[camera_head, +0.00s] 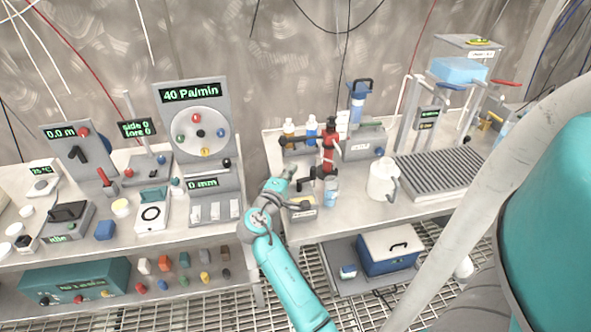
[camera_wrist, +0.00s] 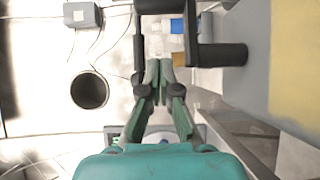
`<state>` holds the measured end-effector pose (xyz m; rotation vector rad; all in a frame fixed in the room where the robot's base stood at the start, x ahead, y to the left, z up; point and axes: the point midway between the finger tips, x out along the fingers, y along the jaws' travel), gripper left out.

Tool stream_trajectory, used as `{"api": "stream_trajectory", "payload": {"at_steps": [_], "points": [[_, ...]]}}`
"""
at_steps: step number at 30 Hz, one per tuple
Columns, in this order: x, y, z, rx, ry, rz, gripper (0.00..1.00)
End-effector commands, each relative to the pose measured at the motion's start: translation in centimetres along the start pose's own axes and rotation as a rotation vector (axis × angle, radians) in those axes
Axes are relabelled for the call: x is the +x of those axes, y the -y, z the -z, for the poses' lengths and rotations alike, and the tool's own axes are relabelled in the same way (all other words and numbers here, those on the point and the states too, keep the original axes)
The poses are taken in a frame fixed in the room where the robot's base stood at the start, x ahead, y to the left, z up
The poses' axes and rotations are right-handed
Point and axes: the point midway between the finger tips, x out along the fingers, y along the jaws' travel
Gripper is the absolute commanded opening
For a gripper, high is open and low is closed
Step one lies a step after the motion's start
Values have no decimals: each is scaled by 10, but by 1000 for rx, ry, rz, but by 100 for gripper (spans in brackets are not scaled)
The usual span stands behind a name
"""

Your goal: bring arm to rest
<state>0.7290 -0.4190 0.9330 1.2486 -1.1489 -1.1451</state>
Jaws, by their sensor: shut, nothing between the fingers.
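My teal arm (camera_head: 290,280) reaches up from the bottom of the head view to the gap between the two benches. My gripper (camera_head: 291,170) is at its far end, over the left edge of the right bench, just left of a red and black stand (camera_head: 328,150). In the wrist view the gripper (camera_wrist: 158,66) has its green fingers together with nothing between them. A dark bar and post (camera_wrist: 218,54) lie close beyond the fingertips in that view. I cannot tell whether they touch.
The left bench (camera_head: 115,245) carries gauges and a dial panel (camera_head: 200,130). The right bench (camera_head: 350,220) holds bottles, a white jug (camera_head: 382,180) and a ribbed grey tray (camera_head: 440,174). A blue cooler (camera_head: 388,252) stands below. A pale slanted pole (camera_head: 470,210) crosses the right side.

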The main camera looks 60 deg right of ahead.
Motion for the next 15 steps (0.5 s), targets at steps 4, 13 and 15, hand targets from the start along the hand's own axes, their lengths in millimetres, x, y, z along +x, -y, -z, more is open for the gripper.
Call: {"api": "stream_trajectory", "payload": {"at_steps": [4, 13, 15], "points": [[-33, 1, 1, 0, -4, 0, 0], [-73, 0, 1, 1, -2, -1, 0], [-77, 0, 1, 1, -1, -1, 0]]}}
